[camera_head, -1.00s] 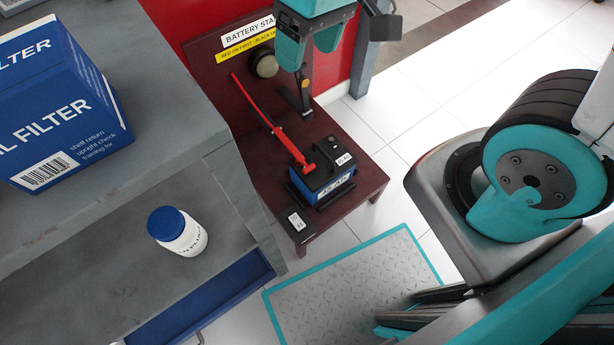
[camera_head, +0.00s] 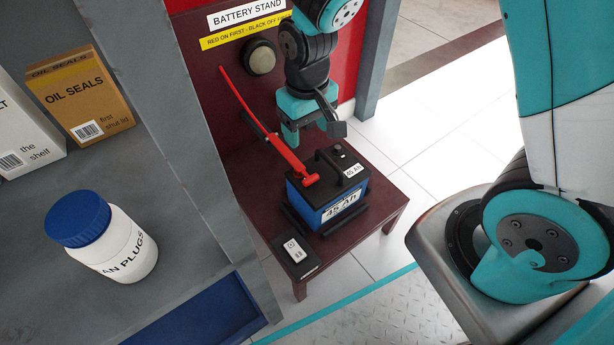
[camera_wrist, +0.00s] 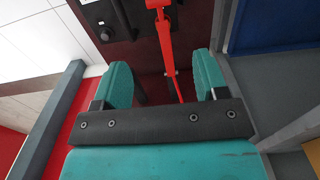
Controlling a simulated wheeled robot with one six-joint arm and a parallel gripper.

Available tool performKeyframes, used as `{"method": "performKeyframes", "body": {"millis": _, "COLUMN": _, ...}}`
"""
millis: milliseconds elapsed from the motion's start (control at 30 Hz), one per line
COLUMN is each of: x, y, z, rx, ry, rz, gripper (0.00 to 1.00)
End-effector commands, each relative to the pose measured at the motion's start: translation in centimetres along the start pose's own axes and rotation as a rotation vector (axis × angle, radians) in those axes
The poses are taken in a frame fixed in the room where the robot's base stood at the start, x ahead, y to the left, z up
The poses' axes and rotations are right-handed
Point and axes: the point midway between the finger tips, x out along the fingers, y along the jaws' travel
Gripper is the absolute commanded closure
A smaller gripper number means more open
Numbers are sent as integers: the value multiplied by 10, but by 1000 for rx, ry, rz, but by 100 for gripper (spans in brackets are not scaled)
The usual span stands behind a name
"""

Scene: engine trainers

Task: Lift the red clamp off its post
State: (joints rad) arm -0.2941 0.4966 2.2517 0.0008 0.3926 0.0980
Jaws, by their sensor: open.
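The red clamp (camera_head: 308,179) sits on top of the blue-and-black battery (camera_head: 326,188), at its left end, with a red cable (camera_head: 262,118) running up and left to the stand's back panel. My gripper (camera_head: 306,134) is open above and behind the battery, apart from the clamp. In the wrist view my gripper (camera_wrist: 160,85) shows two teal fingers apart with nothing held. The red clamp (camera_wrist: 158,5) is at the top edge there, beyond the fingers, and the red cable (camera_wrist: 170,60) passes between them in the picture. The post under the clamp is hidden.
The battery stands on a dark red stand (camera_head: 375,215) with a small black device (camera_head: 296,252) at its front left. A grey shelf unit (camera_head: 150,130) with a white jar (camera_head: 115,245) is close on the left.

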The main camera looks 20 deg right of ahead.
Motion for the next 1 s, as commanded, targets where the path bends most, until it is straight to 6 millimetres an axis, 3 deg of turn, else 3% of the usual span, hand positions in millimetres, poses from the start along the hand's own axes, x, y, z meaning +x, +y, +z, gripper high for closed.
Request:
{"method": "performKeyframes", "body": {"millis": 33, "x": 19, "y": 0, "z": 1, "rx": 0, "ry": -5, "rz": 0, "gripper": 33}}
{"method": "performKeyframes", "body": {"millis": 100, "x": 36, "y": 0, "z": 1, "rx": 0, "ry": -6, "rz": 0, "gripper": 33}}
{"method": "performKeyframes", "body": {"millis": 500, "x": 119, "y": 0, "z": 1, "rx": 0, "ry": -3, "rz": 0, "gripper": 33}}
{"method": "performKeyframes", "body": {"millis": 700, "x": 137, "y": 0, "z": 0, "rx": 0, "ry": -1, "rz": -1, "gripper": 33}}
{"method": "performKeyframes", "body": {"millis": 1000, "x": 139, "y": 0, "z": 0, "rx": 0, "ry": 0, "rz": -1, "gripper": 33}}
